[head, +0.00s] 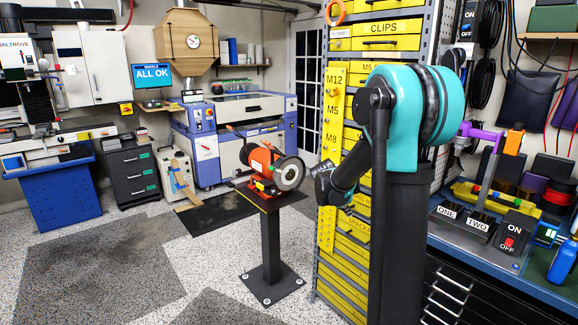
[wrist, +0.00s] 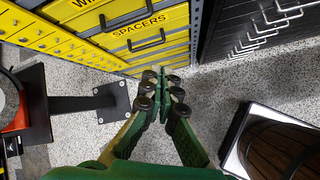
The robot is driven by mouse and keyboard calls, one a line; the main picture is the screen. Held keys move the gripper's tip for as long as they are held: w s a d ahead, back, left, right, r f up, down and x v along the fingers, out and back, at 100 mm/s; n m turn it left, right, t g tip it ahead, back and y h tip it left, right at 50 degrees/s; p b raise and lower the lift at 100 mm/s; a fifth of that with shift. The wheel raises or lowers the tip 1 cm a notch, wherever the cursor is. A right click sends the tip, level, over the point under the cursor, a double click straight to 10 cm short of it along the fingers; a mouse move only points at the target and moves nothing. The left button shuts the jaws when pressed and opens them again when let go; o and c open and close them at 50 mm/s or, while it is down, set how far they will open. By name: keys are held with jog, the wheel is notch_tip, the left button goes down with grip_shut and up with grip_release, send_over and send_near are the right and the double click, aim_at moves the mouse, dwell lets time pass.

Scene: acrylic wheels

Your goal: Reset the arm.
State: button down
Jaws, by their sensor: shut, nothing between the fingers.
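My gripper (wrist: 158,85) shows in the wrist view as two green fingers with dark round pads. The fingers are shut against each other, with nothing between them. They point down toward the speckled floor, in front of the yellow drawers. In the head view my arm, teal and black, rises at the right of centre and partly covers the yellow drawer cabinet (head: 356,240). I cannot clearly make out the gripper fingers in the head view.
A red-orange grinder (head: 262,160) stands on a black pedestal (head: 271,240) left of my arm. A workbench (head: 500,262) with black drawers is at the right. A brown barrel-like object (wrist: 275,150) is at lower right in the wrist view. The floor at left is open.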

jog(key=s+a+f+m+y, duration=0.2)
jog(key=s+m, duration=0.4)
jog(key=s, duration=0.4)
jog(key=s+a+f+m+y, duration=0.1)
jog(key=s+a+f+m, duration=0.1)
jog(key=s+m, duration=0.5)
jog(key=s+a+f+m+y, duration=0.2)
jog(key=s+m, duration=0.4)
jog(key=s, duration=0.8)
jog(key=shift+a+f+g+y, duration=0.3)
jog(key=shift+a+f, duration=0.25)
jog(key=shift+f, duration=0.4)
